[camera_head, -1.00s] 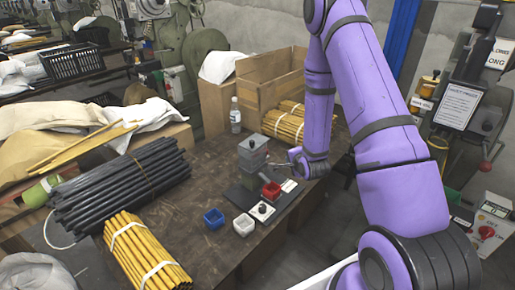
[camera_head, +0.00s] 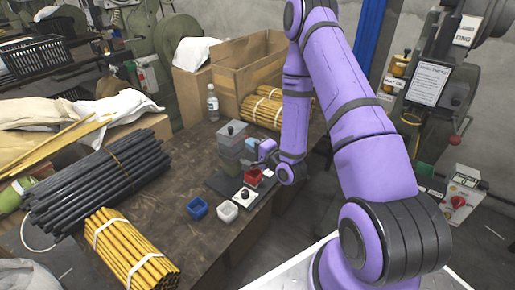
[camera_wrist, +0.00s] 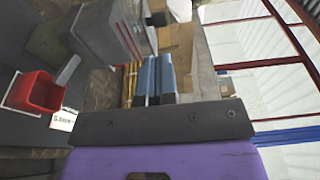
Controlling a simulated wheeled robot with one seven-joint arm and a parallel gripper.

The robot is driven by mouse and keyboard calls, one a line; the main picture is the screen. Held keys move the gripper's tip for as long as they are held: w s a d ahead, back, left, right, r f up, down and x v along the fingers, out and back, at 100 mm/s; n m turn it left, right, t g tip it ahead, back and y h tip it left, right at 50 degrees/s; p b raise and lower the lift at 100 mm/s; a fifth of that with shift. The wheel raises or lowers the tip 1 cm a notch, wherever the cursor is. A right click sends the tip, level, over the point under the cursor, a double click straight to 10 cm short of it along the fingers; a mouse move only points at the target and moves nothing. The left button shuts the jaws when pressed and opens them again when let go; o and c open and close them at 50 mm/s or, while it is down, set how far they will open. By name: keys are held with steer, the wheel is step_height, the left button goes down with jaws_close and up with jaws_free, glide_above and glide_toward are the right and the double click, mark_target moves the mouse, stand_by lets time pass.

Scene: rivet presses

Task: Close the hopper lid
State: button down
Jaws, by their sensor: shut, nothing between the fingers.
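A small grey press-like unit (camera_head: 231,144) stands on a dark base plate (camera_head: 222,187) on the bench, with a black knob (camera_head: 230,130) on its top. Its grey body also shows close up in the wrist view (camera_wrist: 98,30). I cannot tell which part is the hopper lid or how it is set. My gripper (camera_head: 264,152) is just right of the unit, near its upper part; whether they touch is unclear. Its two blue-grey fingers (camera_wrist: 154,80) lie side by side, shut and empty. A red bin (camera_head: 253,177) sits just below my gripper.
A blue bin (camera_head: 197,208), a white bin (camera_head: 227,211) and a white plate with a black knob (camera_head: 244,194) stand in front. A bottle (camera_head: 212,102), cardboard box (camera_head: 246,68) and yellow rod bundles (camera_head: 263,108) are behind. Black rods (camera_head: 95,183) lie left. Bare bench lies between.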

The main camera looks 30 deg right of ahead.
mark_target(229, 130)
steer(key=x, duration=0.8)
steer(key=shift+w, duration=0.3)
steer(key=shift+w+a+r, duration=0.1)
steer(key=shift+w+a, duration=0.5)
steer(key=shift+a, duration=0.05)
